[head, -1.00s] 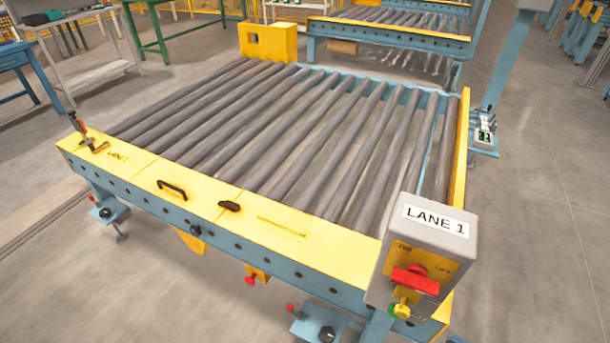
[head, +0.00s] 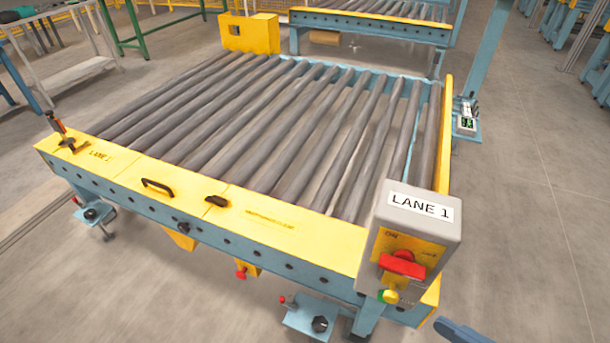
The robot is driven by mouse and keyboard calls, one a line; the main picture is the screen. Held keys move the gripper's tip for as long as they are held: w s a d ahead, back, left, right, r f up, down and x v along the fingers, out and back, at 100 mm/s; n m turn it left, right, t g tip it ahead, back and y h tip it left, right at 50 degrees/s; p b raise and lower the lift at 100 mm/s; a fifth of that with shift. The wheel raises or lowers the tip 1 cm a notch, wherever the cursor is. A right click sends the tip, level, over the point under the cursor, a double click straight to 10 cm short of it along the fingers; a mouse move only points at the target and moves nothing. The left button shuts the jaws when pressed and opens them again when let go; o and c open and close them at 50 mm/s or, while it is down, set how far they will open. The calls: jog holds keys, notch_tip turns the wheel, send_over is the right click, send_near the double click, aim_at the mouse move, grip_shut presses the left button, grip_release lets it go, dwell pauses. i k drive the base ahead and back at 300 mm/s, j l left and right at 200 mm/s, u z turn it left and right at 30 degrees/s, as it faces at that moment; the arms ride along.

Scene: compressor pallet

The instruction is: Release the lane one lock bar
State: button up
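The lane one roller conveyor carries "LANE 1" on its yellow front cover (head: 125,167) and on a grey control box (head: 408,240) at its right front corner. I cannot tell for sure which part is the lock bar. An upright lever with an orange part (head: 60,132) stands at the cover's left end. A black arched handle (head: 157,187) and a small black knob or latch (head: 216,201) sit on the cover to its right. The box has a red rotary handle (head: 402,264) and a yellow-green knob below it (head: 388,296). My gripper is not in view.
Grey rollers (head: 260,130) fill the bed, with no load on them. A yellow block (head: 250,34) stands at the back left. Blue feet (head: 312,318) stick out at the front. A dark blue piece (head: 460,332) shows at the bottom edge.

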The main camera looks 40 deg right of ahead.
aim_at(394, 281)
jog(key=k+j+z, duration=0.2)
jog(key=k, duration=0.35)
jog(key=k+j+z, duration=0.25)
jog(key=k, duration=0.25)
